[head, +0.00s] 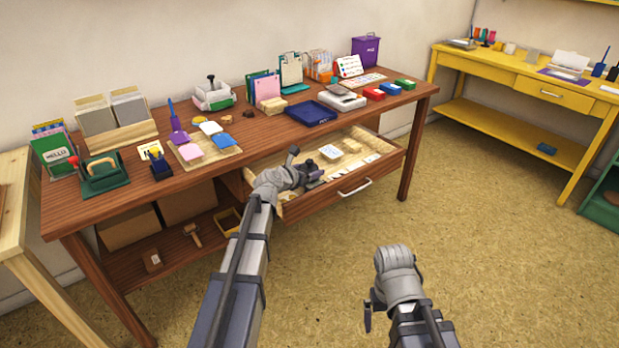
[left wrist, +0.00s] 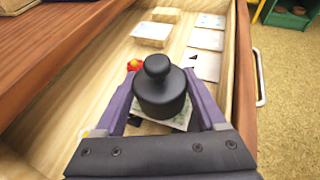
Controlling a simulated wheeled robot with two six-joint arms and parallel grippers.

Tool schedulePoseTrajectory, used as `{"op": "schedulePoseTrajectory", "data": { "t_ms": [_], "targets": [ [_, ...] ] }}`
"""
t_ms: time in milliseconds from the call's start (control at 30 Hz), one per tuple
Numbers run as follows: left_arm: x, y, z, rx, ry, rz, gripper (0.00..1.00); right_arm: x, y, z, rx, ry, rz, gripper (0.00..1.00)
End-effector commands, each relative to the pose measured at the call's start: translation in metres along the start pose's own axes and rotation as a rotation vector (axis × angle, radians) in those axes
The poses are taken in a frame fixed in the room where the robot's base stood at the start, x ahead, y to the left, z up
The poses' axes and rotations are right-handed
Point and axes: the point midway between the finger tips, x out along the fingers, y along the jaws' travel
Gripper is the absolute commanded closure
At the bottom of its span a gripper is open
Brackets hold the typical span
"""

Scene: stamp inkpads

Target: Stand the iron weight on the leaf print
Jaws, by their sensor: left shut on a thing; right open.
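The iron weight (left wrist: 160,95) is black and round with a knob on top. It stands upright between the two purple fingers of my left gripper (left wrist: 159,84), which is shut on it. A pale sheet with green and dark marks (left wrist: 183,119) lies under the weight; most of it is hidden, so I cannot tell surely that it is the leaf print or whether the weight touches it. In the head view my left gripper (head: 309,172) is inside the open drawer (head: 345,196). My right gripper (head: 371,307) is open and empty above the floor, away from the table.
In the drawer are pale blocks (left wrist: 151,34), several cards (left wrist: 205,65) along the right side and a red thing (left wrist: 134,65) beside the weight. The drawer's front wall (left wrist: 242,80) stands close on the right. The tabletop (head: 270,128) above carries many stamps and pads.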

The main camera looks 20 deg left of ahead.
Motion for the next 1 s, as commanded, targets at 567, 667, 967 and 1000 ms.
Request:
{"op": "schedulePoseTrajectory", "data": {
  "t_ms": [567,667,967,1000],
  "targets": [
    [0.0019,0.0000,-0.0046,0.000,0.000,0.000,0.13,0.0050,-0.0002,-0.0003,0.000,0.000,0.001,0.00],
    [0.0020,0.0000,-0.0046,0.000,0.000,0.000,0.02,0.0050,-0.0002,-0.0003,0.000,0.000,0.001,0.00],
    [0.0008,0.0000,-0.0019,0.000,0.000,0.000,0.00,0.0021,0.0000,-0.0001,0.000,0.000,0.001,0.00],
    [-0.0011,-0.0001,-0.0001,0.000,0.000,0.000,0.00,-0.0003,0.0002,0.0000,0.000,0.000,0.001,0.00]
  ]
}}
